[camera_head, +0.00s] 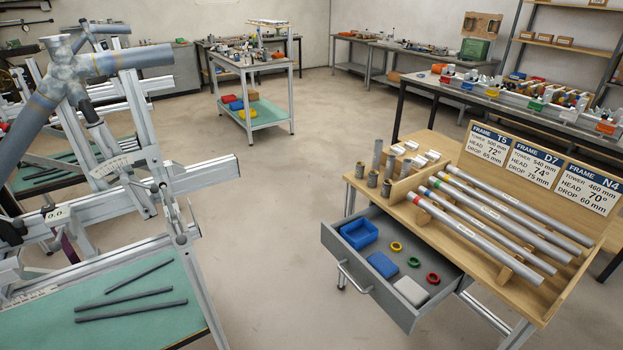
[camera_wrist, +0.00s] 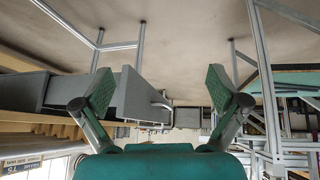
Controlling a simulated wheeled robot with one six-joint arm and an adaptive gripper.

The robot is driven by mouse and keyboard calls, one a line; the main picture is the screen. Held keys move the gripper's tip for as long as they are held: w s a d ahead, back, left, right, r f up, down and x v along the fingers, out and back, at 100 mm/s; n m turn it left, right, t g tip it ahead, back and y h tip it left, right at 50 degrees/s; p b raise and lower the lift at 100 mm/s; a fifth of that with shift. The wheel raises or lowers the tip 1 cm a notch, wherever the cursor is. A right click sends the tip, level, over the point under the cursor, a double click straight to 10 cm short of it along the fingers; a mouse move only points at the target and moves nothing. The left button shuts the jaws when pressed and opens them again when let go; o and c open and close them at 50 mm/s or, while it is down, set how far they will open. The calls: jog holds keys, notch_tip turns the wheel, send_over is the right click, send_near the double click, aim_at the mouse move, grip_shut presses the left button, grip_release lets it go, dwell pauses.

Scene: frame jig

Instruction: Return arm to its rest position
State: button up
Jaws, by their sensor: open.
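My gripper (camera_wrist: 161,88) shows in the wrist view with its two green-padded fingers spread wide apart. Nothing is between the fingers. The wrist picture is upside down, with the floor at the top. Behind the left finger in that view is the grey drawer (camera_wrist: 128,96) with its handle; I cannot judge the distance. No part of my arm or gripper can be made out for certain in the head view.
In the head view, the drawer (camera_head: 410,318) stands open from the wooden bench (camera_head: 448,148). Tubes (camera_head: 500,218) lie on its rack. The frame jig (camera_head: 175,185) stands at left over a green-topped table (camera_head: 105,330). The floor (camera_head: 275,215) between is clear.

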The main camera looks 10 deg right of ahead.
jog(key=s+a+f+m+t+h, duration=0.1)
jog(key=s+a+f+t, duration=0.1)
jog(key=s+a, duration=0.45)
jog(key=s+a+r+t, duration=0.3)
jog(key=s+r, duration=0.5)
jog(key=s, duration=0.1)
jog(key=s+a+r+t, duration=0.3)
jog(key=s+a+r, duration=0.1)
jog(key=s+r, duration=0.4)
jog(key=shift+s+a+m+y, duration=0.3)
jog(key=shift+s+m+y, duration=0.1)
jog(key=shift+s, duration=0.3)
jog(key=shift+r, duration=0.1)
